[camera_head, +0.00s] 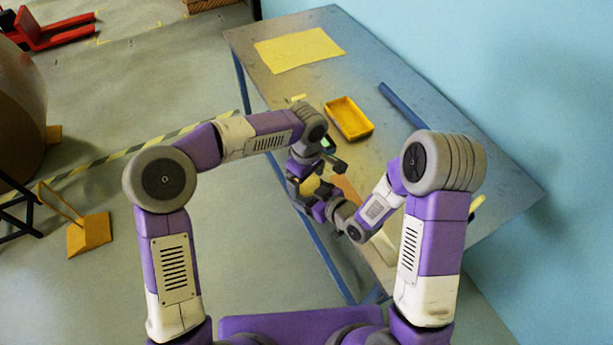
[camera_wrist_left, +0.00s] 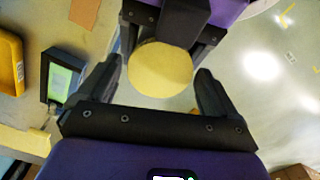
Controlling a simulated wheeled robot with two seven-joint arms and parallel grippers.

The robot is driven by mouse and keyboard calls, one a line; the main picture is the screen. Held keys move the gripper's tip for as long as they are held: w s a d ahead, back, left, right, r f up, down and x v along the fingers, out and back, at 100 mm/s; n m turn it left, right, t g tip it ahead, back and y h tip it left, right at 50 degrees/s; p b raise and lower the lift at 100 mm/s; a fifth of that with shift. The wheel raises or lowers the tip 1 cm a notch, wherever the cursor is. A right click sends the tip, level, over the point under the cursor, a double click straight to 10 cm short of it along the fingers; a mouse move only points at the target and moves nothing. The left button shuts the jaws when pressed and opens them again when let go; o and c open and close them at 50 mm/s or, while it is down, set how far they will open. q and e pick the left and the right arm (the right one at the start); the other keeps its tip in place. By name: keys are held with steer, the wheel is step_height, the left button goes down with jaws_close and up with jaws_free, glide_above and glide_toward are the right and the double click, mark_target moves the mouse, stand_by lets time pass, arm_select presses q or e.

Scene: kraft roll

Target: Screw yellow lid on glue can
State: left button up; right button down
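The yellow lid (camera_wrist_left: 160,68) shows as a round, plain yellow disc, face toward the left wrist camera. In the head view a yellow patch (camera_head: 310,185) shows between my two grippers near the table's front edge. My left gripper (camera_wrist_left: 160,88) is open, its fingers on either side of the lid with visible gaps. My right gripper (camera_head: 326,207) faces it from the near side.
A yellow tray (camera_head: 348,118) stands on the table (camera_head: 300,85). A device with a green screen (camera_wrist_left: 65,80) is close beside my left gripper. A yellow sheet (camera_head: 298,49), blue bar (camera_head: 405,107) and orange-brown piece (camera_head: 345,190) lie on the table.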

arm_select(q)
steer(key=c, duration=0.9)
steer(key=m, duration=0.6)
steer(key=shift+m, duration=0.3)
steer(key=shift+c, duration=0.2)
steer(key=o, duration=1.2)
steer(key=shift+c, duration=0.2)
steer(key=shift+r, duration=0.1)
steer(key=shift+r, duration=2.2)
steer(key=shift+c, duration=0.4)
